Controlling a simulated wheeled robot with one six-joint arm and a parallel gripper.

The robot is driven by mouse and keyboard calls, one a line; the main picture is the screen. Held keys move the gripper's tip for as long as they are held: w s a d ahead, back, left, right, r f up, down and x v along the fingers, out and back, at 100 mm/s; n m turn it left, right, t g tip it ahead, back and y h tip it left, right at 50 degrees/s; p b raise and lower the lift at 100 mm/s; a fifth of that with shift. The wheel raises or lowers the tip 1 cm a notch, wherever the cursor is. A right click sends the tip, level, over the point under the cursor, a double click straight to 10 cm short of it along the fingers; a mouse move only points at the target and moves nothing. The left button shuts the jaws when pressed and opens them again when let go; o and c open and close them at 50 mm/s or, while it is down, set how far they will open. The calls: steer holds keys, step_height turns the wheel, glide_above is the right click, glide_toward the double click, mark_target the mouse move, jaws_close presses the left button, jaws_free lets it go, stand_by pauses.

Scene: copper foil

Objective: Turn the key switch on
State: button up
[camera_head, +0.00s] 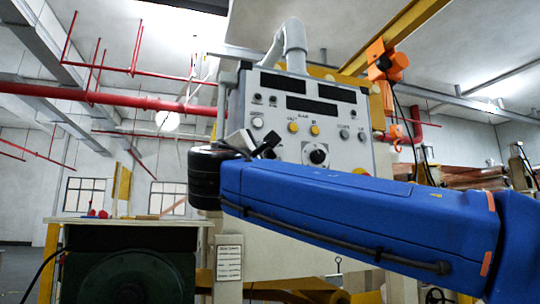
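The grey control panel (290,112) hangs upright in the middle of the picture. It carries dark displays, small buttons, two yellow buttons and a large black rotary knob (316,155). I cannot make out which control is the key switch; it may be hidden behind my arm or gripper. My gripper (266,146) shows only in part, as dark and pale pieces in front of the panel's lower left. I cannot tell whether it touches the panel, or whether its fingers are open or shut. My blue arm covers the panel's lower edge.
A bench (130,222) with a dark green machine below it stands at lower left. An orange hoist (387,65) hangs right of the panel from a yellow beam. Stacked copper-brown sheets (465,177) lie at right. Open floor shows at far left.

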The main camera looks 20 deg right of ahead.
steer(key=shift+m+g, duration=0.3)
steer(key=shift+m, duration=0.1)
steer(key=m+g+y, duration=0.1)
steer(key=m, duration=0.1)
steer(key=m+g, duration=0.2)
steer(key=shift+a+r+m+g+y, duration=0.15)
steer(key=shift+r+m+g+y, duration=0.15)
steer(key=shift+r+y, duration=0.1)
steer(key=m+g+y, duration=0.2)
steer(key=m+y, duration=0.1)
steer(key=shift+r, duration=0.3)
steer(key=shift+m+y, duration=0.3)
steer(key=o, duration=1.1)
steer(key=shift+c, duration=0.2)
steer(key=shift+d, duration=0.2)
